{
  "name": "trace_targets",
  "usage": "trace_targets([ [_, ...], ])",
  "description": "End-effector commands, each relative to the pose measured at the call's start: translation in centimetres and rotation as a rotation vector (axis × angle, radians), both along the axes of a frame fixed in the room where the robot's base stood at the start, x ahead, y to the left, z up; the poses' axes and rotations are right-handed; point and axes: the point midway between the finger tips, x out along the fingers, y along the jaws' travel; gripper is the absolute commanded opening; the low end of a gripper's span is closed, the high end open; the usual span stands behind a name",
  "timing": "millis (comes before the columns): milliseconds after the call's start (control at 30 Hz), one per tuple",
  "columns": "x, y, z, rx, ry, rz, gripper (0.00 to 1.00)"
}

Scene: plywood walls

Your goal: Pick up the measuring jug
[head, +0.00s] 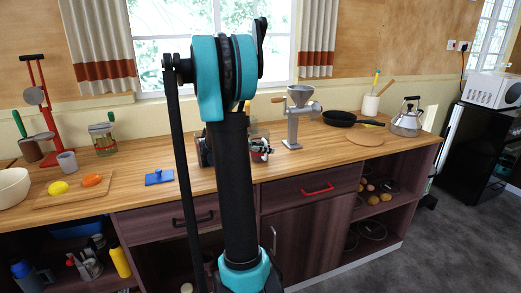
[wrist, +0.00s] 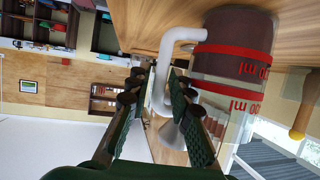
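The measuring jug (wrist: 235,62) fills the upper right of the wrist view, close to the camera and appearing upside down. It has dark reddish contents or a dark section, a clear part, red bands and red "ml" marks. Its white curved handle (wrist: 163,75) reaches in between the fingertips of my gripper (wrist: 154,85). The two fingers are apart, with gaps visible beside the handle, so the gripper is open around it. In the head view my own arm hides most of the jug and gripper; only small parts show beside it.
On the wooden counter (head: 215,180), a metal grinder (head: 294,115) stands right of my arm, with a black pan (head: 340,118) and kettle (head: 407,120) beyond. A blue item (head: 159,177), a cutting board (head: 75,192) with fruit, and a glass jar (head: 103,140) are left.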

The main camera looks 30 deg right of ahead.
Motion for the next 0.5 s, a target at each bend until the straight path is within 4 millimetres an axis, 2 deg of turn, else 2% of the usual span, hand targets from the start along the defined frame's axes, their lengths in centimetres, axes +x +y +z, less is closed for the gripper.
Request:
trace_targets([
  [33,0.0,0.01,0.0,0.0,0.0,0.0,0.12],
  [133,0.0,0.02,0.01,0.0,0.0,0.0,0.0],
  [500,0.0,0.03,0.06,-0.001,0.0,0.0,0.0],
])
